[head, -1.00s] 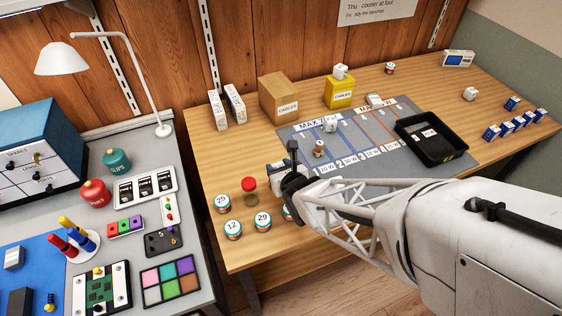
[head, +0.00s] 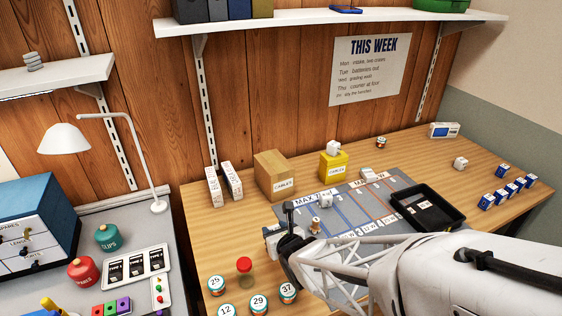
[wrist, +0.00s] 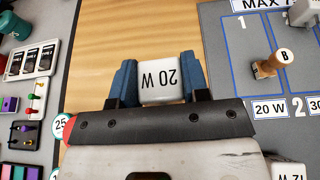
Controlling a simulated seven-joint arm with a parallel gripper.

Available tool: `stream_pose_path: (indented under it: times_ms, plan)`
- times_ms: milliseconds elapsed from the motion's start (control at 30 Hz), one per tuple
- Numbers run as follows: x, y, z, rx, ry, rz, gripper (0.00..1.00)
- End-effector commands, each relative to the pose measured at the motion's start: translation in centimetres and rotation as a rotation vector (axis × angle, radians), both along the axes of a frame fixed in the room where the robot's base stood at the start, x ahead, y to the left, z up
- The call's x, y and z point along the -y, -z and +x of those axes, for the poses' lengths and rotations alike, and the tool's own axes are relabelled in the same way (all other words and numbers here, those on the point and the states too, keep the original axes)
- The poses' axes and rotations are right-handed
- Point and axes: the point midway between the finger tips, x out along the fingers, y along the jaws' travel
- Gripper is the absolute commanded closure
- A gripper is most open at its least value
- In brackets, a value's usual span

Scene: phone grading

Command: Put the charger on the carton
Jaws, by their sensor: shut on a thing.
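My gripper (wrist: 157,78) is shut on a white charger (wrist: 158,90) marked 20 W, seen upside down in the wrist view. In the head view my gripper (head: 274,236) is left of the grey mat, in front of the cardboard carton, and the charger is partly hidden by the jaws. The brown cardboard carton (head: 272,173), labelled CABLES, stands at the back of the wooden bench with a bare top. A yellow box (head: 334,170), also labelled, stands right of it with a white charger (head: 333,147) on top.
The grey mat (head: 345,200) holds small chargers and a wooden stamp (wrist: 267,65). A black tray (head: 428,207) lies on its right side. White boxes (head: 214,187) stand left of the carton. A red-capped jar (head: 244,265) and numbered tins (head: 258,303) are near the front.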

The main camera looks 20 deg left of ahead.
Motion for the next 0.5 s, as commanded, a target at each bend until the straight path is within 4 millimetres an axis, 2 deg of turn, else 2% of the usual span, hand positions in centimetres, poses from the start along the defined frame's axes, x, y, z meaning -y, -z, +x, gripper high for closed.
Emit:
stream_pose_path:
  times_ms: [500]
  plan:
    - [-2.3, -5.1, 7.3, -0.003, 0.012, 0.001, 0.82]
